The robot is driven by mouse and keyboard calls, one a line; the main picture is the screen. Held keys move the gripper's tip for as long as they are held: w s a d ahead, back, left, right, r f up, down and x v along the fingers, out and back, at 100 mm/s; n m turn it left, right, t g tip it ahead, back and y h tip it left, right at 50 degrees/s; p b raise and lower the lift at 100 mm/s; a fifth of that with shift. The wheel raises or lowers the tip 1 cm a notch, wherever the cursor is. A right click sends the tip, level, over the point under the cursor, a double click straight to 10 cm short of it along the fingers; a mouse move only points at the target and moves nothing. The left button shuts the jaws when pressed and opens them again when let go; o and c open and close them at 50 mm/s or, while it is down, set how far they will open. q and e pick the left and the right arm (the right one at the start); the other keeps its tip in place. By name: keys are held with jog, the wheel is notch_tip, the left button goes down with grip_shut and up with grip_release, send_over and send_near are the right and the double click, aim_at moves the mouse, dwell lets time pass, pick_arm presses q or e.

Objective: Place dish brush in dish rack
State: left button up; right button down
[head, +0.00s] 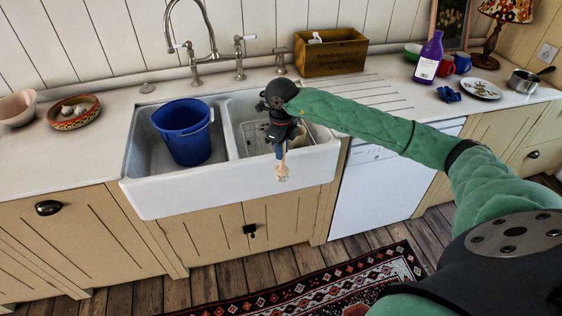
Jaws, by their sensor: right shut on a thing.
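My right gripper (280,140) is shut on the dish brush (282,172). The brush hangs down below the fingers, its pale head lowest, with a bit of blue by the fingers. In the picture it overlaps the front of the white double sink; its exact height over the rim is hard to tell. A wire dish rack (249,137) sits in the right basin, behind and beside the gripper, and is partly hidden by it. My left gripper is out of view.
A blue bucket (186,132) stands in the left basin of the sink (160,196). A tap (206,50) rises behind. A wooden box (334,54) stands at the back of the counter. A purple bottle (429,58), plate (481,89) and saucepan (524,82) stand at right.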

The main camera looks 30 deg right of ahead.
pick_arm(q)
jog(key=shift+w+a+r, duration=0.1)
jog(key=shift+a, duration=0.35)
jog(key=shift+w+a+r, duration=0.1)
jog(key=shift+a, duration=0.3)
pick_arm(e)
jog(key=w+d+r+m, duration=0.2)
jog(key=d+m, duration=0.7)
jog(key=m, duration=1)
jog(key=shift+d+r+m, duration=0.25)
jog(key=shift+r+m, duration=0.15)
jog(key=shift+r, duration=0.55)
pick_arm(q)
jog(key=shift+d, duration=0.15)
